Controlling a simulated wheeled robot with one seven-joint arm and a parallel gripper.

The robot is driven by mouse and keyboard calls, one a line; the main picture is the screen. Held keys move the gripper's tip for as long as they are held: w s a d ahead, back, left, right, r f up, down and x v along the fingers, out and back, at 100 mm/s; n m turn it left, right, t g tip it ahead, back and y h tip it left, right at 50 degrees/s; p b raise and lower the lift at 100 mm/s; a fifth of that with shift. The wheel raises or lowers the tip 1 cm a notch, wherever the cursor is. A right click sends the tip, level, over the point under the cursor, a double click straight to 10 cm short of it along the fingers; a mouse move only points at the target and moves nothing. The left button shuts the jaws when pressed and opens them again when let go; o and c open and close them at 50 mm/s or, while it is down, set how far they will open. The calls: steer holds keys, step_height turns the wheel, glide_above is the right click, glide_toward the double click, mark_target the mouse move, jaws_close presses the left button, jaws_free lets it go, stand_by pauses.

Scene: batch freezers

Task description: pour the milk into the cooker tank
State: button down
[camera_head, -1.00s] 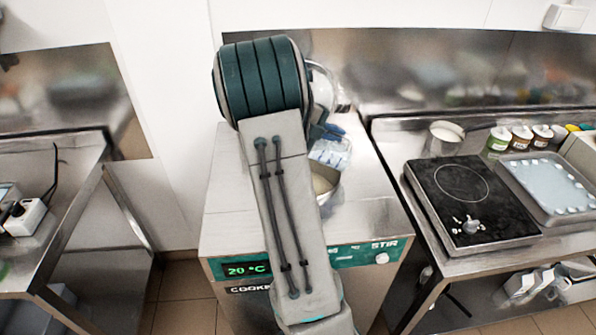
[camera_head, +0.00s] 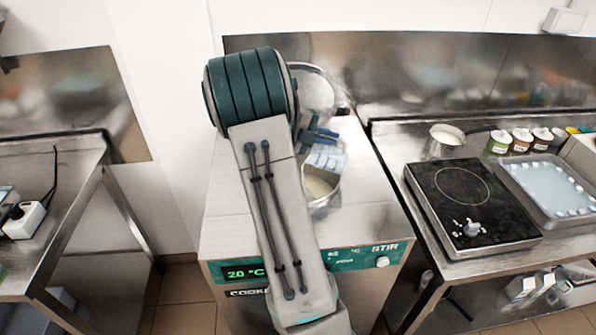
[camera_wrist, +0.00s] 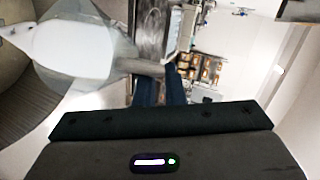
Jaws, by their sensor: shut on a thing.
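My gripper (camera_head: 322,137) is beside the dark green arm joint, above the cooker's top. In the wrist view its dark blue fingers (camera_wrist: 158,92) are shut on the narrow grey part of a milk container (camera_wrist: 118,72), which widens to the left around a large white area. A white and pale-blue thing (camera_head: 327,158) shows just below the fingers in the head view; I cannot tell if it is the same container. Below it is the round metal opening of the cooker tank (camera_head: 334,197), with cream-coloured contents, partly hidden by my arm. I cannot make out a milk stream.
The clear round lid (camera_head: 316,88) stands open behind the tank. The cooker front has a green panel (camera_head: 350,257). On the right table are a black hob (camera_head: 440,205), a pale-blue tray (camera_head: 545,180), a small pot (camera_head: 447,138) and several jars. Another steel table (camera_head: 65,165) stands left.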

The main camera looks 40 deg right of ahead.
steer(key=shift+w+a+p, duration=0.35)
steer(key=shift+w+p, duration=0.1)
steer(key=shift+p, duration=0.05)
steer(key=shift+w+a+f+h+p, duration=0.15)
steer(key=shift+w+a+h+p, duration=0.05)
steer(key=shift+h+p, duration=0.1)
steer(key=shift+w+a+g, duration=0.1)
steer(key=shift+a+g, duration=0.05)
steer(key=shift+g, duration=0.15)
steer(key=shift+n+h+p, duration=0.3)
steer(key=shift+p, duration=0.3)
steer(key=shift+w+a+g+p, duration=0.1)
steer(key=shift+a+g+p, duration=0.2)
steer(key=shift+p, duration=0.35)
steer(key=shift+r, duration=0.2)
